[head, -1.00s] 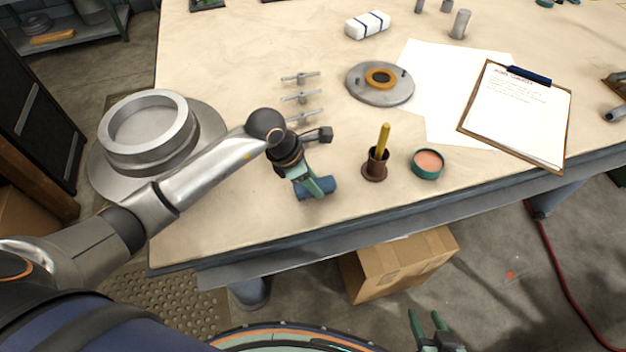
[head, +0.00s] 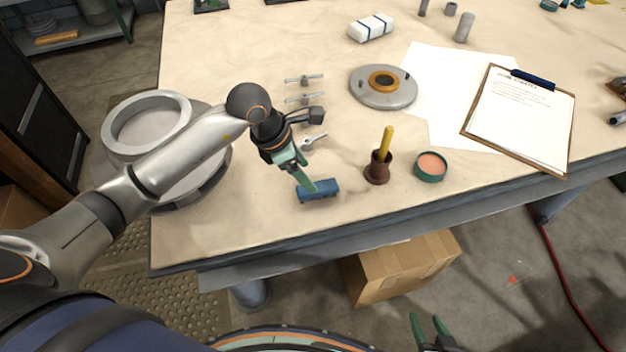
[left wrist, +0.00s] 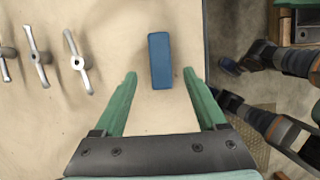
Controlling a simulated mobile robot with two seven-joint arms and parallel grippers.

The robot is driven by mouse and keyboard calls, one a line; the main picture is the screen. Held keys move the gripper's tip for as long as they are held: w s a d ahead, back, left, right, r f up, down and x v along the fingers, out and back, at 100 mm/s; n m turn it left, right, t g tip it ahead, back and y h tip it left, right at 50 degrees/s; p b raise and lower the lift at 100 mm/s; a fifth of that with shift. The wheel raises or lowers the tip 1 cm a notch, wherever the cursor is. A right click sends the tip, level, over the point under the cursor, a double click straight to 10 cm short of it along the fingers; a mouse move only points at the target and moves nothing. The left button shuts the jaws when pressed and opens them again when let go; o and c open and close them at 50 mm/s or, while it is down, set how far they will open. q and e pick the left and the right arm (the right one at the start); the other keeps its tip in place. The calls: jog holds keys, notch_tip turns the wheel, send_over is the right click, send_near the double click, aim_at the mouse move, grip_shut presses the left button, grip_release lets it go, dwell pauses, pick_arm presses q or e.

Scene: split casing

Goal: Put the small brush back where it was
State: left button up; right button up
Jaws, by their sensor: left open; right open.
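A yellow handle (head: 387,140) stands upright in a small brown cup (head: 377,172) near the table's front edge. It may be the small brush; any bristles are hidden in the cup. My left gripper (head: 309,184) is open and empty, left of the cup, close to a blue block (head: 322,192) lying on the table. In the left wrist view the blue block (left wrist: 160,60) lies ahead, between the lines of the two spread fingers (left wrist: 159,73), and not gripped. My right gripper (head: 430,322) is open and empty at the bottom edge, below the table.
A teal tin (head: 430,167) stands right of the cup. Several metal T-handles (head: 304,79) lie behind my left gripper. A round grey cover (head: 399,95), paper and a clipboard (head: 520,115) lie further right. A large grey ring casing (head: 145,125) is at left, behind my arm.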

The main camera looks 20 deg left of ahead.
pick_arm(q)
jog(key=v, duration=0.5)
jog(key=shift+s+a+r, duration=0.1)
jog(key=shift+r, duration=0.3)
